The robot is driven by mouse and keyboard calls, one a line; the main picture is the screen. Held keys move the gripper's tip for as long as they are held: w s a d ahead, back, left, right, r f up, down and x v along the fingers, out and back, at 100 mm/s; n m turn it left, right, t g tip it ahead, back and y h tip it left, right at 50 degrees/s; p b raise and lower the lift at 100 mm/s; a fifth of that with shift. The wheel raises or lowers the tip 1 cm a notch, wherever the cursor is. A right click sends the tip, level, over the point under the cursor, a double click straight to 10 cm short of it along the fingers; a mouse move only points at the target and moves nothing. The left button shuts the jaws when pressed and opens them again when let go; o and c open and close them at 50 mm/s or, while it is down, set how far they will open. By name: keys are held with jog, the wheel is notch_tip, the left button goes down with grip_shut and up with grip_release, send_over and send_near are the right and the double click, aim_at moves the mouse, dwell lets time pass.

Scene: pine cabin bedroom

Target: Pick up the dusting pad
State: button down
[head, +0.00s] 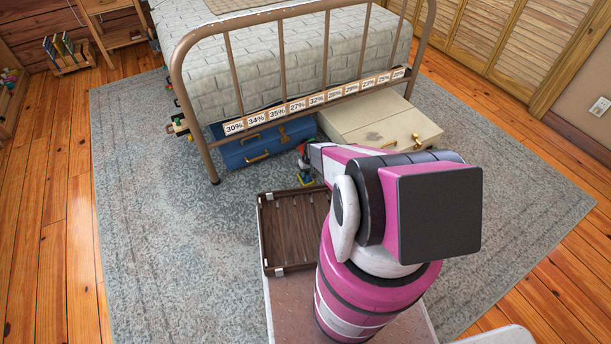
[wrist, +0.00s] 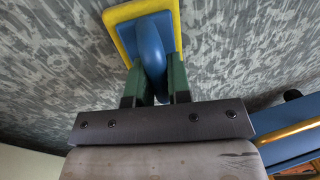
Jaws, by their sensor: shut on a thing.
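The dusting pad shows in the wrist view as a blue handle on a flat yellow-edged pad (wrist: 127,24). My gripper (wrist: 154,88) has its two green fingers on either side of the blue handle and is shut on it. In the head view my gripper (head: 303,170) is low in front of the bed, with a small bit of blue and yellow at its tip; my arm hides most of it. Grey patterned rug fills the background beyond the pad in the wrist view; I cannot tell whether the pad touches it.
A blue suitcase (head: 250,153) and a cream case (head: 370,123) lie under the metal bed frame (head: 181,85), close to my gripper. A dark wooden tray (head: 296,268) is in front of me. The rug (head: 145,220) is clear at left.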

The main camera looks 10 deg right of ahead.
notch_tip(320, 180, up, 4)
jog(key=shift+s+f, duration=0.1)
jog(key=s+a+r, duration=0.1)
jog(key=s+r, duration=0.5)
jog(key=s, duration=0.5)
jog(key=shift+s+r, duration=0.2)
jog(key=shift+r, duration=0.1)
